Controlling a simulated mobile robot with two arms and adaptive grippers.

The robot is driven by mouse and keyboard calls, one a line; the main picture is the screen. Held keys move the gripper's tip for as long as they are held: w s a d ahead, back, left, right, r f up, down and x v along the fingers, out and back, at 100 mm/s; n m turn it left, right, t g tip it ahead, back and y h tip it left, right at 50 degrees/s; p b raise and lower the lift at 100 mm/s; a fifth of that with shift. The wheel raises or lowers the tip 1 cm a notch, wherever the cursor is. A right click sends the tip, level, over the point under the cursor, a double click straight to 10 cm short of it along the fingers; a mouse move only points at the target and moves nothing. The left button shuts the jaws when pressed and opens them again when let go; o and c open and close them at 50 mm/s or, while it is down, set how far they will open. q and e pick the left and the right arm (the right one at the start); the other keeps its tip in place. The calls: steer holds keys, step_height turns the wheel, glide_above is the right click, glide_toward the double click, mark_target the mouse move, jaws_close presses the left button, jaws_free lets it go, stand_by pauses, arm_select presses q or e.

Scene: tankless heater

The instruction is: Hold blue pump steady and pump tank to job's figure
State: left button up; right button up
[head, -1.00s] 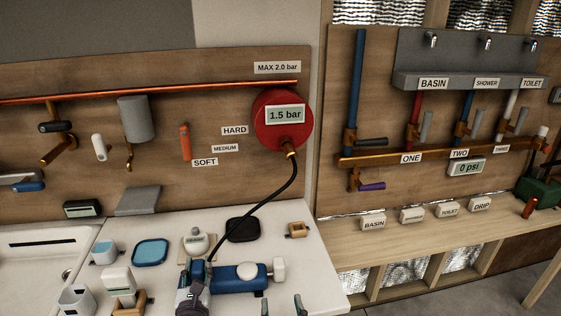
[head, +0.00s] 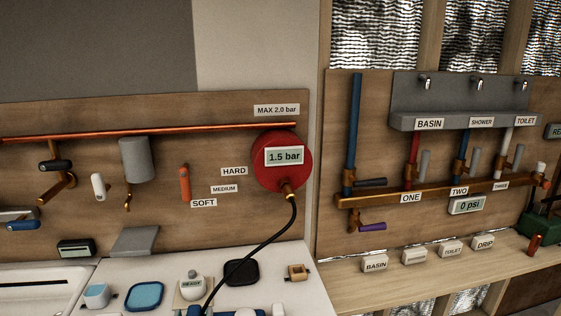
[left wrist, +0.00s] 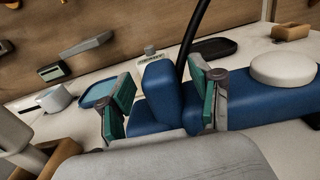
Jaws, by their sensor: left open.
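The red tank (head: 272,178) hangs on the wooden board in the head view, its display (head: 285,156) reading 1.5 bar. A black hose (head: 262,246) runs from its brass fitting down toward the blue pump. Only a sliver of the pump shows at the bottom edge there. In the left wrist view the blue pump (left wrist: 235,116) lies on the white worktop, with a white round knob on top. My left gripper (left wrist: 161,80) is open, its green-padded fingers on either side of an upright blue part of the pump. Whether the pads touch it is unclear. My right gripper is not in view.
A MAX 2.0 bar label (head: 277,110) is above the tank. A dark tray (head: 241,272), blue tray (head: 144,296) and white bottle (head: 192,285) stand around the pump. A wooden block (head: 296,272) is on the right. A second board with valves (head: 440,195) shows 0 psi.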

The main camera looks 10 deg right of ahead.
arm_select(q)
steer(key=s, duration=1)
steer(key=shift+s+a, duration=0.25)
steer(key=shift+s, duration=0.1)
